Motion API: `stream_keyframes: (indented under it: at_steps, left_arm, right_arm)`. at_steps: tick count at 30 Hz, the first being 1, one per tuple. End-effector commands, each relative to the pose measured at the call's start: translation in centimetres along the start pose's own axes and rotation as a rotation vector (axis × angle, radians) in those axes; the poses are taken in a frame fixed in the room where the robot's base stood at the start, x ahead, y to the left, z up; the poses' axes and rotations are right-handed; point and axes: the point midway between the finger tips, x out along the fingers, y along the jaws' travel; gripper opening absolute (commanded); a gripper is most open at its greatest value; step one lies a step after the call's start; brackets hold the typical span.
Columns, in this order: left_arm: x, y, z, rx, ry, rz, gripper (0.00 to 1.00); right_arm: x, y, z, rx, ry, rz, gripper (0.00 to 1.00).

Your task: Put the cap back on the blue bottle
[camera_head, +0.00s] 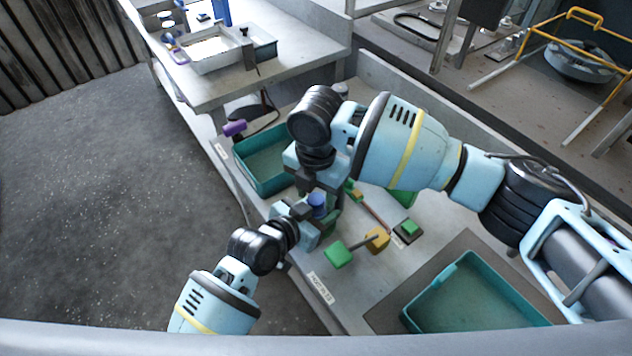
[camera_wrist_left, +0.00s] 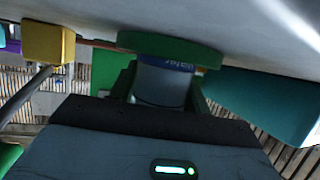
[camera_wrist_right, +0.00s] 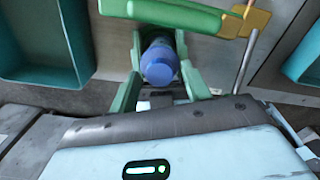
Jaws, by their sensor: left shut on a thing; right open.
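The blue bottle (camera_head: 317,200) stands among my two grippers in the head view. My left gripper (camera_wrist_left: 165,85) is shut on its body; the word "water" shows on its label in the left wrist view. My right gripper (camera_wrist_right: 160,85) is open, with its green fingers on either side of the bottle's top. A round blue piece that looks like the cap (camera_wrist_right: 159,63) is at the bottle's top between those fingers. I cannot tell how firmly it sits.
A teal bin (camera_head: 262,187) is beyond the grippers. Another teal tray (camera_head: 432,295) is at front right. A green block (camera_head: 337,254), a yellow block (camera_head: 377,240) and a dark base with a green block (camera_head: 408,231) lie close by. The bench's left edge is near.

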Motion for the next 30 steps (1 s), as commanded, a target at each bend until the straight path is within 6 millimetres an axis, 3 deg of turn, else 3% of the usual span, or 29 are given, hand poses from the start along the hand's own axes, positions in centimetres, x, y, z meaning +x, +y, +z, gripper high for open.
stream_keyframes:
  at_steps: [10, 21, 26, 30]
  left_arm:
    - [0.0, 0.0, 0.06, 0.0, -0.001, 0.0, 0.0]
    - [0.0, -0.02, 0.06, 0.0, -0.001, 0.0, 0.0]
    - [0.0, -0.04, 0.06, 0.0, -0.001, -0.001, 0.0]
    - [0.0, -0.05, 0.06, 0.0, -0.001, -0.001, 0.0]
  right_arm:
    - [0.26, 0.02, -0.03, 0.0, 0.0, 0.001, 0.48]
    - [0.25, 0.01, -0.04, 0.0, 0.0, 0.0, 0.02]
    - [0.3, 0.0, -0.1, 0.064, 0.002, 0.0, 0.02]
    - [0.32, 0.0, -0.12, 0.252, 0.004, -0.001, 0.02]
